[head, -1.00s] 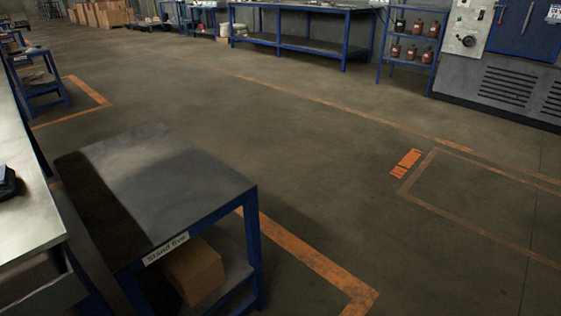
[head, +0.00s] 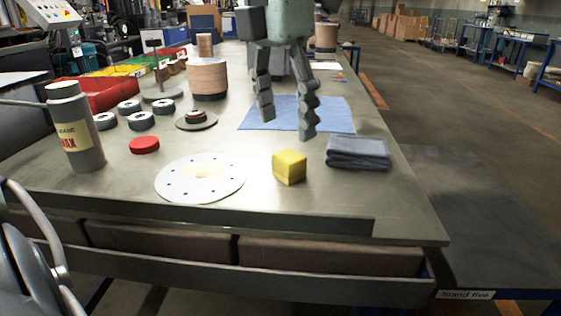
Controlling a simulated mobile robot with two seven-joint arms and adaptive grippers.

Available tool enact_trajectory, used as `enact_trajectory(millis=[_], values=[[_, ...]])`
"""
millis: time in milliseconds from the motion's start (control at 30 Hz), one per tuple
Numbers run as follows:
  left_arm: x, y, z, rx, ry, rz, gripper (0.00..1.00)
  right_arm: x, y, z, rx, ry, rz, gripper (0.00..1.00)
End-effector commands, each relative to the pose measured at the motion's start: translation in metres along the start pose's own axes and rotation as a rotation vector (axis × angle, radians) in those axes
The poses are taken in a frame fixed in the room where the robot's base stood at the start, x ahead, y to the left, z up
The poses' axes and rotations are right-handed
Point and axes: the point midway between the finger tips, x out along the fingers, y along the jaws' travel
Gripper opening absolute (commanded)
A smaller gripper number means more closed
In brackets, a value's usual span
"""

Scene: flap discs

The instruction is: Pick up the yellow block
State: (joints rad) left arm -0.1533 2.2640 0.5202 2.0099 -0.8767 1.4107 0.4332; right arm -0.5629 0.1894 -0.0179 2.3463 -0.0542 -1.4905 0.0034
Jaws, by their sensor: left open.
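The yellow block (head: 290,167) sits on the grey workbench (head: 330,205) near its front edge, just right of a white disc with small holes. My left gripper (head: 287,128) hangs over the bench from the top of the head view, its fingers spread and pointing down. It is open and empty. In the picture its fingertips are just above the yellow block, apart from it; the exact gap in depth is hard to tell. My right gripper is not in view.
Close to the block are the white disc (head: 200,185), a folded blue-grey cloth (head: 358,153) and a flat blue cloth (head: 335,118). A red cap (head: 144,145), several grey discs and a grey bottle (head: 75,128) stand left. Bare bench lies in front of the block.

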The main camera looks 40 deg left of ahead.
Motion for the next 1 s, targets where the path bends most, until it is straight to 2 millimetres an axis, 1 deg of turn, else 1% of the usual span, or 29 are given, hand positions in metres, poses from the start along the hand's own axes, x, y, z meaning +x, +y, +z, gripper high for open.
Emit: enact_trajectory(millis=[67,367,500,600,700,900,967,1000], values=[[0.004,0.000,-0.001,0.002,0.005,0.004,0.64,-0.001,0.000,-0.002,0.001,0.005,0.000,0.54],[0.038,0.001,-0.001,0.002,0.007,0.002,0.64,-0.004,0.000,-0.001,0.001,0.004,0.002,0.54],[0.060,0.001,-0.001,0.002,0.007,0.000,0.64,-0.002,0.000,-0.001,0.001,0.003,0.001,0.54],[0.072,0.002,-0.001,0.000,0.005,0.002,0.64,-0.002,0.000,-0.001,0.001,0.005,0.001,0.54],[0.077,0.002,0.000,-0.001,0.002,0.002,0.64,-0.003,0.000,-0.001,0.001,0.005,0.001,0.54],[0.077,0.002,0.000,-0.001,0.001,0.003,0.64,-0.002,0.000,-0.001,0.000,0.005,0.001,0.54],[0.077,0.002,0.000,-0.001,0.001,0.003,0.58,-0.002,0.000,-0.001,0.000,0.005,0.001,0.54],[0.077,0.002,0.000,-0.001,0.001,0.003,0.53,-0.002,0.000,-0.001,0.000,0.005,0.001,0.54]])
